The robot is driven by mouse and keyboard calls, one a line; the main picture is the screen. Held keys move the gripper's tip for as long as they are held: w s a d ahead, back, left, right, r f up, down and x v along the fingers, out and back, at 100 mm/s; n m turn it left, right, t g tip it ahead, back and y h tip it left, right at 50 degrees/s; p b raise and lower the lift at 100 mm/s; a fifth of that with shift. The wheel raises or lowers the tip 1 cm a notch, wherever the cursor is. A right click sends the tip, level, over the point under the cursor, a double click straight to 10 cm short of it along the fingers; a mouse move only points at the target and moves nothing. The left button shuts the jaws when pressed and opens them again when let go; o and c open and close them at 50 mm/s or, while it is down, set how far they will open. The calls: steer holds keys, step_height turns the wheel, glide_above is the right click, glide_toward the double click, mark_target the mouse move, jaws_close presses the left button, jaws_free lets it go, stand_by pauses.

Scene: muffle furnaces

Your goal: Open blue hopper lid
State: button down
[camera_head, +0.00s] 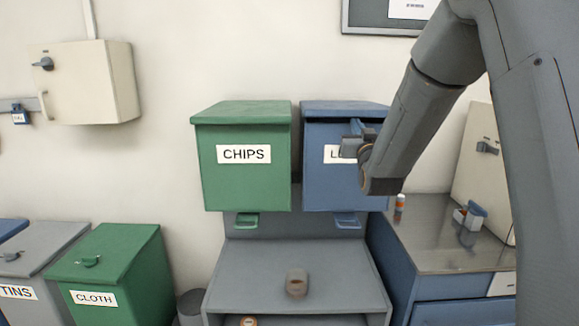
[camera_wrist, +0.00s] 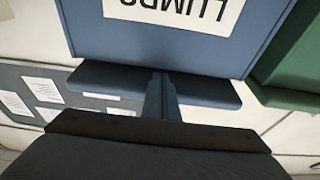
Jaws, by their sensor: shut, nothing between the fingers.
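The blue hopper (camera_head: 318,180) hangs on the wall, its label partly hidden by my arm. In the wrist view, which is upside down, the label (camera_wrist: 175,8) reads LUMPS. Its blue lid (camera_head: 345,107) lies flat across the top and looks down; a small gap cannot be ruled out. The lid's front overhang also shows in the wrist view (camera_wrist: 100,82). My gripper (camera_head: 355,130) is shut and empty at the hopper's front, close under the lid's front edge. In the wrist view its fingertips (camera_wrist: 160,80) overlap the middle of the overhang; contact cannot be told.
A green CHIPS hopper (camera_head: 243,180) hangs close on the left. Below is a grey stand (camera_head: 255,265) with a small brown cup-like object (camera_head: 297,283). A steel-topped counter (camera_head: 440,240) with small items stands at right. Green CLOTH (camera_head: 135,265) and grey TINS bins (camera_head: 40,250) stand lower left.

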steer(key=shift+r, duration=0.1)
steer(key=shift+w+r+p, duration=0.35)
steer(key=shift+r+p, duration=0.05)
steer(key=shift+r, duration=0.85)
steer(key=shift+w+r+p, duration=0.35)
steer(key=shift+w+r, duration=0.05)
steer(key=shift+r, duration=0.8)
steer(key=shift+w+r+p, duration=0.35)
steer(key=shift+r+p, duration=0.05)
steer(key=shift+r, duration=0.85)
steer(key=shift+w+r+p, duration=0.15)
steer(key=shift+w+r, duration=0.2)
steer(key=shift+r, duration=0.35)
steer(key=shift+w+r+p, duration=0.15)
steer(key=shift+w+r, duration=0.25)
steer(key=shift+r, duration=0.35)
steer(key=shift+w+r+p, duration=0.15)
steer(key=shift+w+r, duration=0.2)
steer(key=shift+r, duration=0.35)
steer(key=shift+w+r, duration=0.1)
steer(key=shift+w+r, duration=0.7)
steer(key=shift+r, duration=0.25)
steer(key=shift+w+r, duration=0.7)
steer(key=shift+r, duration=0.35)
